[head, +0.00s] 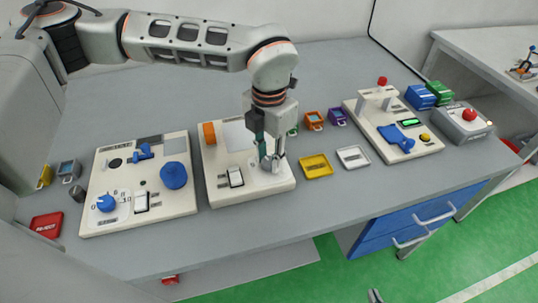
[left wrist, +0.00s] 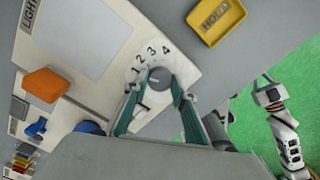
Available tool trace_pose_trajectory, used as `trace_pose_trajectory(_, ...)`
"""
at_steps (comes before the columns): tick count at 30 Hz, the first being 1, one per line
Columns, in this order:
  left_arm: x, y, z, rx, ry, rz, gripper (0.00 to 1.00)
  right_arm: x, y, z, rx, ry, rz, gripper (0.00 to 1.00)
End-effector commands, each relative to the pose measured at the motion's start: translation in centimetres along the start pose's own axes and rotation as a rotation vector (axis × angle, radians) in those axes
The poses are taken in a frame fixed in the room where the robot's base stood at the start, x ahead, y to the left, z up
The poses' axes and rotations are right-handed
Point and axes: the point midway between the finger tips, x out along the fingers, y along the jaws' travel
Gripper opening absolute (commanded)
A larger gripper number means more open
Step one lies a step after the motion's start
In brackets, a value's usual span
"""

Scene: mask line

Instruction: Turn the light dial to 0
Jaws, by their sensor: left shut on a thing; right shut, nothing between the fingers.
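The light panel (head: 222,197) is a cream board with an orange block, a pale grey plate, a white rocker switch and a grey dial. My left gripper (head: 270,158) reaches down from above and is shut on the light dial (head: 268,165). In the left wrist view the light dial (left wrist: 158,78) lies between the two green fingers, beside the printed numbers 1 to 4. The 0 mark and the dial's pointer cannot be made out. My right gripper (head: 375,296) is shut and empty, low over the green floor, away from the table.
A second panel (head: 105,165) with a blue dial and knob stands at the left. A yellow tray (head: 316,166) and a white tray (head: 353,157) lie right of the light panel. Another panel (head: 392,125) and a red-button box (head: 466,120) stand further right.

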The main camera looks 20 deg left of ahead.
Motion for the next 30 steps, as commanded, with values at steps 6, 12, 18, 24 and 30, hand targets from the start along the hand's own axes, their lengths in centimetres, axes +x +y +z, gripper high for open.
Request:
trace_pose_trajectory(6, 0.0, 0.0, 0.0, -0.204, 0.0, -0.001, 0.04, -0.04, -0.06, 0.09, 0.001, -0.002, -0.001, 0.0)
trace_pose_trajectory(12, 0.05, 0.02, -0.03, -0.381, 0.001, 0.0, 0.04, -0.05, -0.07, 0.09, 0.002, -0.003, -0.001, 0.0)
trace_pose_trajectory(18, 0.01, 0.01, -0.02, -0.522, 0.001, 0.0, 0.04, -0.06, -0.08, 0.09, 0.002, -0.003, -0.001, 0.0)
trace_pose_trajectory(24, 0.03, 0.02, -0.03, -0.618, 0.001, 0.001, 0.04, -0.07, -0.08, 0.09, 0.002, -0.003, -0.001, 0.0)
trace_pose_trajectory(30, 0.03, 0.02, -0.01, -0.665, 0.0, 0.0, 0.04, -0.07, -0.07, 0.08, 0.002, -0.003, -0.001, 0.0)
